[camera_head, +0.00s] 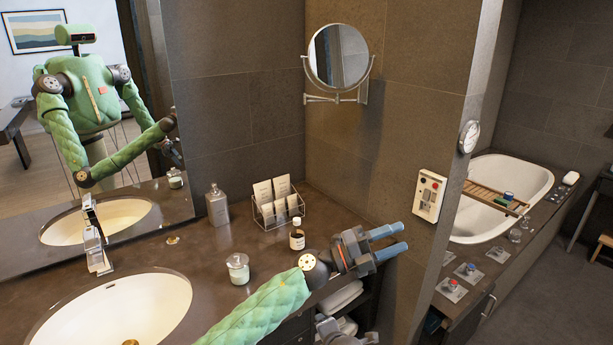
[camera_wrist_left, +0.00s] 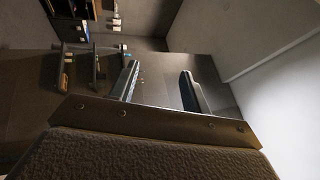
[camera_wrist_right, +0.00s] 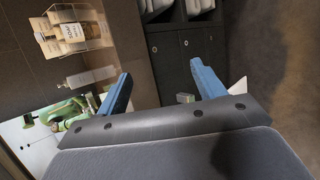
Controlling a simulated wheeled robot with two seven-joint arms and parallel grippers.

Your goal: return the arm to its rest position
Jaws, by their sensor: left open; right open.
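My left gripper (camera_head: 403,237) reaches out on its green arm past the front right edge of the vanity counter (camera_head: 215,262). Its two blue fingers are apart, with nothing between them, and point right toward the wall. In the left wrist view the left gripper (camera_wrist_left: 160,72) is open and empty. In the right wrist view the right gripper (camera_wrist_right: 160,70) has its blue fingers spread, with nothing between them. A grey part of mine shows at the bottom of the head view; I cannot tell whether the right gripper's fingers are there.
A lidded glass jar (camera_head: 238,269), a dispenser (camera_head: 217,208) and a wire rack (camera_head: 268,219) of packets are nearby. A wall panel (camera_head: 429,196) is to the right. Open shelves hold towels (camera_head: 340,298) below.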

